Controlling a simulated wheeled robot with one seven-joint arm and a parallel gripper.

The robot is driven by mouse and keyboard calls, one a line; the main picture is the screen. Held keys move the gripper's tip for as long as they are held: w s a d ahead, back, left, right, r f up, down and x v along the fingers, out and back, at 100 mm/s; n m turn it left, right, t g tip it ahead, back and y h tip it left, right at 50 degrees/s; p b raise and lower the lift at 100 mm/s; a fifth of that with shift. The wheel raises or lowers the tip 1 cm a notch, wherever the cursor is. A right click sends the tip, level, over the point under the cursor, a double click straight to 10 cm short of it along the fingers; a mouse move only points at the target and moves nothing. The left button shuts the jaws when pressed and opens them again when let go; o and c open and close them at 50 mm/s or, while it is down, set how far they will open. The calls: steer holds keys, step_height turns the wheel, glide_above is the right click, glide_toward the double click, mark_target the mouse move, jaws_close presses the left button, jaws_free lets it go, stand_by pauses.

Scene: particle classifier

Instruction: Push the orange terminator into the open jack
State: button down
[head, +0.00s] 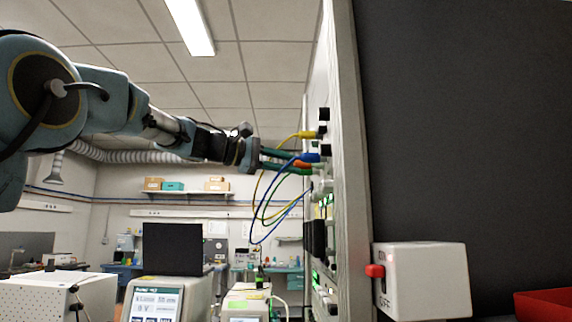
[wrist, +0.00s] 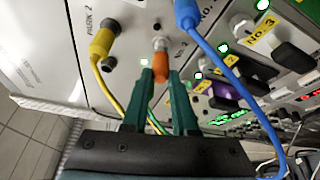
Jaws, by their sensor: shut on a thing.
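The orange terminator (wrist: 157,68) is between the green fingertips of my gripper (wrist: 160,76) in the wrist view. My gripper is shut on it. Its far end points at a round metal jack (wrist: 160,43) on the pale panel (wrist: 133,50); I cannot tell whether it is touching or partly in. In the head view my gripper (head: 296,164) reaches the panel face from the left, and a bit of the orange terminator (head: 304,166) shows at its tips. The jack is hidden there.
A yellow plug (wrist: 102,43) with its cable sits left of the jack. A blue plug and cable (wrist: 200,35) run close on the right. A white switch box (head: 425,280) with a red switch stands lower right.

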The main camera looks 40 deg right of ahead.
steer(key=shift+s+d, duration=0.35)
steer(key=shift+d, duration=0.05)
steer(key=c, duration=0.6)
jaws_free()
steer(key=b+v, duration=0.4)
steer(key=v, duration=0.6)
steer(key=shift+w+a, duration=0.1)
steer(key=shift+a, duration=0.25)
steer(key=shift+f, duration=0.1)
